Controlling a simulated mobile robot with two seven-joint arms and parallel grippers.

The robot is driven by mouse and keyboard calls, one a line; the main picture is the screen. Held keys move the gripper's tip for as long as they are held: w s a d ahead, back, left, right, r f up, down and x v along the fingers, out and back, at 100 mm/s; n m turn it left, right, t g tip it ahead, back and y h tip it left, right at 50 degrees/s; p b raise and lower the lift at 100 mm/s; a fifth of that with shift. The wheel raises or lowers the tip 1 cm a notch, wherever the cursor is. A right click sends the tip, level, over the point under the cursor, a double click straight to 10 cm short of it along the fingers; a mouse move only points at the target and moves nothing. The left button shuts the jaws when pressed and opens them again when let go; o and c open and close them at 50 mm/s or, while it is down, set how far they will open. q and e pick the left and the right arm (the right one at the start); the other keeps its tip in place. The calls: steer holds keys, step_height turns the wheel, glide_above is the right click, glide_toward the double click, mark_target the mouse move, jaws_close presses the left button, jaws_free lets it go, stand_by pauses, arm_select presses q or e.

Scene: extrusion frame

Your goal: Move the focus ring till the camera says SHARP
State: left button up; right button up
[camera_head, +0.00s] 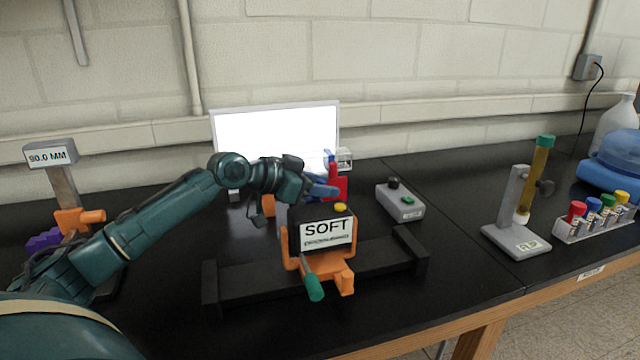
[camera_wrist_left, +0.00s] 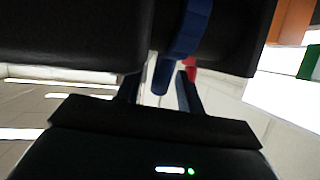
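The camera (camera_head: 294,232) is a black box in an orange mount on a black rail. Its label (camera_head: 326,231) reads SOFT. In the left wrist view, the blue focus ring (camera_wrist_left: 190,28) circles the dark lens barrel, and its blue tab (camera_wrist_left: 162,76) points down. My left gripper (camera_wrist_left: 158,88) is open, with one finger on each side of the tab; I cannot tell whether either finger touches it. In the head view, my left gripper (camera_head: 318,190) is just behind the camera, and the ring is mostly hidden. My right gripper is not in view.
A bright white panel (camera_head: 275,130) and a red block (camera_head: 341,187) stand behind the camera. A grey button box (camera_head: 400,203) is to the right. A stand with a tube (camera_head: 516,215) and a vial rack (camera_head: 592,226) stand farther right. A 90.0 MM gauge (camera_head: 50,156) is at left.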

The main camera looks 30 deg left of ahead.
arm_select(q)
steer(key=shift+c, duration=0.6)
jaws_close()
steer(key=shift+f+b, duration=0.15)
steer(key=shift+b, duration=0.15)
steer(key=b, duration=0.1)
steer(key=t+h+b, duration=0.1)
steer(key=b, duration=0.1)
steer(key=shift+s+a+f+b, duration=0.15)
steer(key=shift+s+a+b, duration=0.1)
steer(key=shift+s+b, duration=0.1)
steer(key=shift+s+a+r+t+b, duration=0.2)
steer(key=shift+r+t+b, duration=0.15)
steer(key=shift+t+b, duration=0.05)
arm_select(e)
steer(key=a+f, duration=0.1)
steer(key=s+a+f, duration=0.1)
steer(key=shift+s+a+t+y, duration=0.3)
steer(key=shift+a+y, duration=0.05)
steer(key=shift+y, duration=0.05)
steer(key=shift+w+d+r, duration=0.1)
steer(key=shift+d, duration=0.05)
